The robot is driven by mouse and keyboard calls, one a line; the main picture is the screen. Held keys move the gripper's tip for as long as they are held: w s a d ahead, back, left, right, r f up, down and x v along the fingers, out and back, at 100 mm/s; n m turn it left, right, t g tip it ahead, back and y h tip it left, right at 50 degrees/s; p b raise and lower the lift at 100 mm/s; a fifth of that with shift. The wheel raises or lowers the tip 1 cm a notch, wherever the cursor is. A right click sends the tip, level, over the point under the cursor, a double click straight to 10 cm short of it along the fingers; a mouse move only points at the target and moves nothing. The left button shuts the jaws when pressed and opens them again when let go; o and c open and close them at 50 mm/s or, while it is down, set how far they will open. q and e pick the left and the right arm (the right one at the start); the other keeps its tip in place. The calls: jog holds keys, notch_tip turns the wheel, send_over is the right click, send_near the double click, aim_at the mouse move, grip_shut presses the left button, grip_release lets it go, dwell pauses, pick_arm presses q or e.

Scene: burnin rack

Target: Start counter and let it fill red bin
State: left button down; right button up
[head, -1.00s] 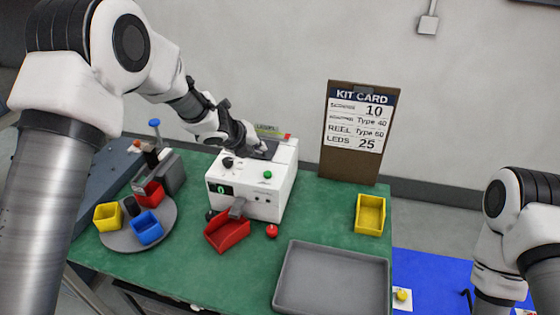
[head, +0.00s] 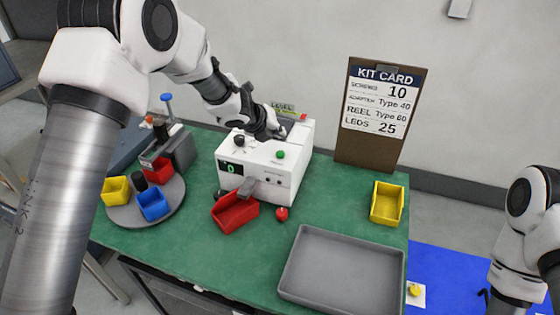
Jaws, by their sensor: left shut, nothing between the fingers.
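The white counter (head: 262,172) stands on the green table. Its small display shows a green 0, and it has a green button (head: 280,154) and a black knob (head: 239,141) on top. The red bin (head: 235,212) sits in front of it, under the grey chute (head: 247,187), and no parts can be made out inside. My left gripper (head: 279,133) is shut and empty over the back of the counter's top, behind the green button. Its fingertips are small, and I cannot tell if they touch the counter. My right arm shows at the right edge, its gripper out of view.
A grey turntable (head: 127,216) at the left carries yellow, blue and red bins. A red knob (head: 282,214) sits beside the red bin. A grey tray (head: 343,268), a yellow bin (head: 387,203) and a kit card (head: 381,115) are at the right.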

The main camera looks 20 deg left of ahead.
aim_at(279, 154)
pick_arm(q)
notch_tip(279, 154, down, 4)
jog(key=b, duration=0.2)
jog(key=shift+b, duration=0.35)
jog(key=shift+w+d+f, duration=0.1)
jog(key=shift+w+f, duration=0.05)
jog(key=shift+w, duration=0.05)
jog(key=shift+s, duration=0.1)
pick_arm(e)
notch_tip(279, 154, down, 4)
jog(key=shift+r, duration=0.1)
pick_arm(q)
jog(key=shift+s+r, duration=0.1)
jog(key=shift+r, duration=0.1)
jog(key=shift+f, duration=0.1)
jog(key=shift+f+b, duration=0.4)
jog(key=shift+b, duration=0.1)
pick_arm(e)
jog(key=shift+f, duration=0.55)
